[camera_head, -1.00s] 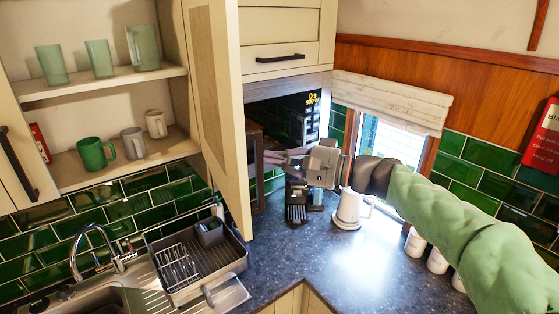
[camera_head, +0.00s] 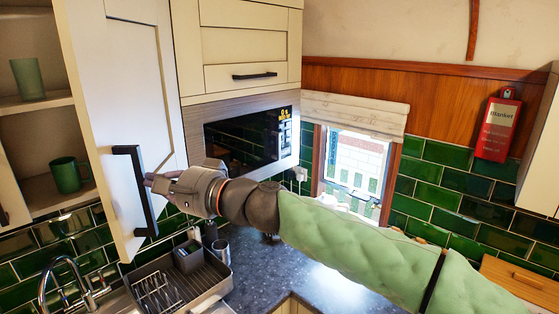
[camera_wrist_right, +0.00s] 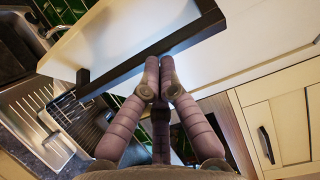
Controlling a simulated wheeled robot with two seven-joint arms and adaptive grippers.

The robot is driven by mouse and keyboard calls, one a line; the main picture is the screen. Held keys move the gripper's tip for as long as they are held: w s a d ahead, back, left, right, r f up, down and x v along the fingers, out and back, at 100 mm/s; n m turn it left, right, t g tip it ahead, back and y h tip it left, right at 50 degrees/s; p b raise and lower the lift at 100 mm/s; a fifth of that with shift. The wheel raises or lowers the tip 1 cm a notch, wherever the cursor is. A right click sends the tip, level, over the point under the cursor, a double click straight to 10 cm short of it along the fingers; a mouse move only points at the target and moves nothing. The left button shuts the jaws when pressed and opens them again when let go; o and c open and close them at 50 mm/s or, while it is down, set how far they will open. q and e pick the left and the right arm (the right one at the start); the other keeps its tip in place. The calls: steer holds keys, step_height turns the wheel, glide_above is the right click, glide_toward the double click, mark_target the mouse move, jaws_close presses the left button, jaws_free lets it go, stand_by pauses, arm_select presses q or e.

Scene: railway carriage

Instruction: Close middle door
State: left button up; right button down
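The middle door (camera_head: 108,62) is a cream cabinet door with a long black vertical handle (camera_head: 138,190). In the head view it stands partly open, its outer face turned toward me, with open shelves to its left. My right gripper (camera_head: 152,181) is at the handle, on the outer side of the door. In the right wrist view its fingers (camera_wrist_right: 160,68) are drawn together, tips against or very near the handle bar (camera_wrist_right: 130,68). I cannot see the bar between them. The door face also fills the top of that view (camera_wrist_right: 245,45). My left gripper is not in view.
A green cup (camera_head: 28,78) and a green mug (camera_head: 68,175) stand on the shelves. A microwave (camera_head: 245,138) is right of the door. Below are a dish rack (camera_head: 180,285), sink tap (camera_head: 62,285) and dark worktop (camera_head: 265,272). A window (camera_head: 352,165) is behind my arm.

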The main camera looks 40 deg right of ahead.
mark_target(115, 187)
steer(key=w+a, duration=0.2)
steer(key=a, duration=0.1)
steer(key=w+a, duration=0.1)
steer(key=a, duration=0.1)
steer(key=w+a, duration=0.2)
steer(key=a, duration=0.1)
steer(key=shift+w+a, duration=0.3)
steer(key=w+a+m+t+h+p, duration=0.1)
steer(key=w+a+m+h+p, duration=0.1)
steer(key=w+a+p, duration=0.3)
steer(key=w+a+m+t+h+p, duration=0.1)
steer(key=w+a+h+p, duration=0.3)
steer(key=w+a, duration=0.4)
steer(key=w+m, duration=0.1)
steer(key=w, duration=0.5)
steer(key=shift+w+m+h+p, duration=0.25)
steer(key=shift+m+h+p, duration=0.05)
steer(key=shift+h+p, duration=0.1)
steer(key=shift+s+d, duration=0.1)
